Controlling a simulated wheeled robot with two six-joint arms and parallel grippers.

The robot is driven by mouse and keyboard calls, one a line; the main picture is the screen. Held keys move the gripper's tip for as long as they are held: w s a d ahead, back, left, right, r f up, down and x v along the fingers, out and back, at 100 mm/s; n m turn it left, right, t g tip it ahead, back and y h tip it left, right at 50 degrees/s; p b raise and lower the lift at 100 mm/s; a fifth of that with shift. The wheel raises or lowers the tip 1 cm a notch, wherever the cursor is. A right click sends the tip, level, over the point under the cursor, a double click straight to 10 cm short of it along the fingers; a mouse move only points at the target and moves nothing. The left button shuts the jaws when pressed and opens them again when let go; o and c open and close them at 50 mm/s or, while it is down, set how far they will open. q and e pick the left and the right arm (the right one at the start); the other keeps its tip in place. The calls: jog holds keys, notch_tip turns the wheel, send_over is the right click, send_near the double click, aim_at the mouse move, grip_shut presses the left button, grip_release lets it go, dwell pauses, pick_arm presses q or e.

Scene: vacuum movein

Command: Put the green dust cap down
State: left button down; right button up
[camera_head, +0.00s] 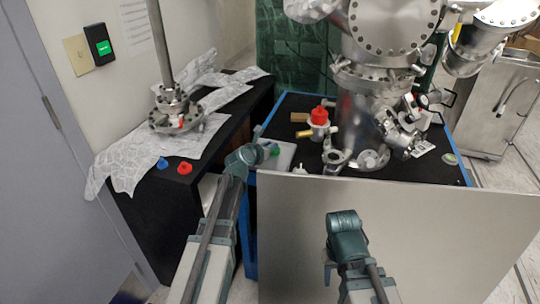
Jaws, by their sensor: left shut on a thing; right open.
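The green dust cap (275,149) is small and sits at the tip of my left gripper (267,150). My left gripper is shut on it, over a pale tray (287,163) at the left edge of the black table. I cannot tell whether the cap touches the tray. The gripper's fingers are small and partly hidden by the wrist. My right gripper (342,215) is open, low in the middle of the view in front of the grey panel; its fingertips are hard to make out.
A blue cap (163,163) and a red cap (184,168) lie on the left black bench (158,195), near crumpled foil (125,160). A valve with a red cap (319,115) and a large steel chamber (365,110) stand on the right table. A grey panel (440,235) fronts it.

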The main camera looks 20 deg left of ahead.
pick_arm(q)
jog(key=shift+f+b, duration=0.75)
jog(key=shift+f, duration=0.45)
pick_arm(e)
jog(key=shift+f, duration=1.2)
pick_arm(q)
jog(key=shift+f, duration=0.2)
jog(key=c, duration=0.8)
grip_release()
pick_arm(e)
jog(key=shift+f, duration=0.15)
pick_arm(q)
jog(key=shift+r, duration=0.1)
jog(key=shift+r, duration=0.15)
jog(key=p+v, duration=0.4)
jog(key=v, duration=0.8)
pick_arm(e)
notch_tip(320, 180, up, 5)
jog(key=shift+f, duration=0.15)
